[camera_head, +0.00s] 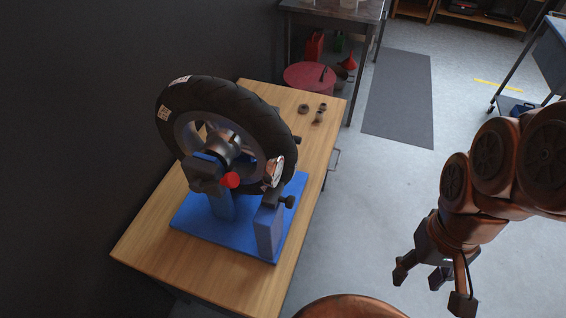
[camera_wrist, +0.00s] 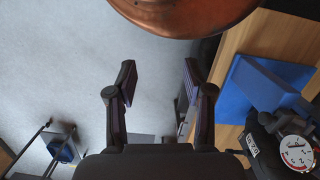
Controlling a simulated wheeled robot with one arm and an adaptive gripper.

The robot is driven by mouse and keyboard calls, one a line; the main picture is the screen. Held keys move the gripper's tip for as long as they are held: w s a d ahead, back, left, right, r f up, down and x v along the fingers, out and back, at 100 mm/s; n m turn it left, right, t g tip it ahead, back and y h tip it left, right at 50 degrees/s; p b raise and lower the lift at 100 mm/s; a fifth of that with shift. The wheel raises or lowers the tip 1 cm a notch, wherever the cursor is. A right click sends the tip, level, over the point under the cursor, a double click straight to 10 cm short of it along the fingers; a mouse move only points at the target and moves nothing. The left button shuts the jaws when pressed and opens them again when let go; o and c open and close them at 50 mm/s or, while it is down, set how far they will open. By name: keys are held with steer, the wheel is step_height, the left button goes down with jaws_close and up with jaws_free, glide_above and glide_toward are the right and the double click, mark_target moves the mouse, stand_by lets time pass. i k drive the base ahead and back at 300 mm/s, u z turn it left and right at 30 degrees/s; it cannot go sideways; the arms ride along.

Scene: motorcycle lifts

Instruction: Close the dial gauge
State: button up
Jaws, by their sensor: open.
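The dial gauge (camera_head: 274,172) sits at the right side of a tyre (camera_head: 235,108), above a short blue post (camera_head: 268,230). In the wrist view its round white face with red marks (camera_wrist: 296,152) shows at the lower right, beside the tyre. Whether any part of the gauge stands open is too small to tell. My gripper (camera_head: 432,288) hangs over the floor to the right of the workbench, well apart from the gauge. In the wrist view my gripper (camera_wrist: 158,82) has its fingers spread with nothing between them.
The tyre stands upright on a blue stand (camera_head: 235,235) with a red knob (camera_head: 230,180), on a wooden workbench (camera_head: 155,248). Small parts (camera_head: 312,110) lie at the bench's far end. A grey mat (camera_head: 398,98) lies on open floor. A dark wall borders the left.

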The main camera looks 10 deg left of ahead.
mark_target(271, 176)
steer(key=u, duration=1.25)
steer(key=k, duration=0.8)
steer(key=u, duration=0.4)
steer(key=i, duration=0.5)
